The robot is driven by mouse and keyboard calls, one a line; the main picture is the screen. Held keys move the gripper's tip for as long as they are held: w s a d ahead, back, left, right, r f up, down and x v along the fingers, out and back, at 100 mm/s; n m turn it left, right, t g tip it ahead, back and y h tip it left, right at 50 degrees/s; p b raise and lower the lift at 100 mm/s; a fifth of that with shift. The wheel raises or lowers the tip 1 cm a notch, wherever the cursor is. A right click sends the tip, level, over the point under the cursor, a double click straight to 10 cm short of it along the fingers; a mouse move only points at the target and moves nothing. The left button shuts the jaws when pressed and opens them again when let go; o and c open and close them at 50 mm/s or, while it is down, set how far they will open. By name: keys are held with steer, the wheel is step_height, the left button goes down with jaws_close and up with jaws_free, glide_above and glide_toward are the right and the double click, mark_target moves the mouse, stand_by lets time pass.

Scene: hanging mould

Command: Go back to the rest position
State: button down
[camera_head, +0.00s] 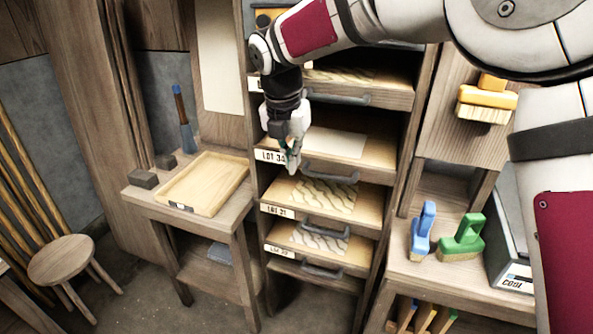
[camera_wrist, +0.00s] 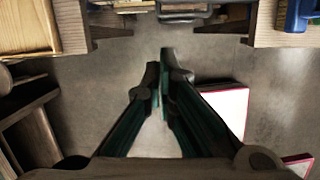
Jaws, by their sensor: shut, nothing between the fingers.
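My gripper (camera_head: 291,158) hangs pointing down in front of the drawer cabinet, near the drawer labelled LOT 34 (camera_head: 335,143). Its fingers are shut with nothing between them. In the wrist view my gripper (camera_wrist: 163,70) shows its two dark fingers together over bare floor. Lower drawers LOT 31 (camera_head: 280,193) and another lot drawer (camera_head: 285,237) stand pulled out, with patterned panels in them. I cannot tell whether the gripper touches the cabinet.
A small table (camera_head: 150,203) at left bears a shallow wooden tray (camera_head: 205,182). A round stool (camera_head: 62,259) stands at far left. At right, blue (camera_head: 423,230) and green (camera_head: 463,237) brushes stand on a bench.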

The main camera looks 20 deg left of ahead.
steer(key=s+d+r+m, duration=0.4)
steer(key=d+m, duration=0.2)
steer(key=d, duration=0.2)
steer(key=s+d+r+m+p, duration=0.1)
steer(key=s+d+r+m, duration=0.4)
steer(key=d, duration=0.3)
steer(key=s+d+r+m, duration=0.4)
steer(key=d+m, duration=0.2)
steer(key=d, duration=0.2)
steer(key=s+d+f+m+t, duration=0.1)
steer(key=s+d+f+m, duration=0.1)
steer(key=s+d+m, duration=0.3)
steer(key=s+d+f+m+p, duration=0.1)
steer(key=s+d+f+m, duration=0.2)
steer(key=s+m, duration=0.9)
steer(key=s+d, duration=0.1)
steer(key=d, duration=0.2)
steer(key=shift+d+f+m+t, duration=0.2)
steer(key=shift+m+t, duration=0.1)
steer(key=shift+t, duration=0.1)
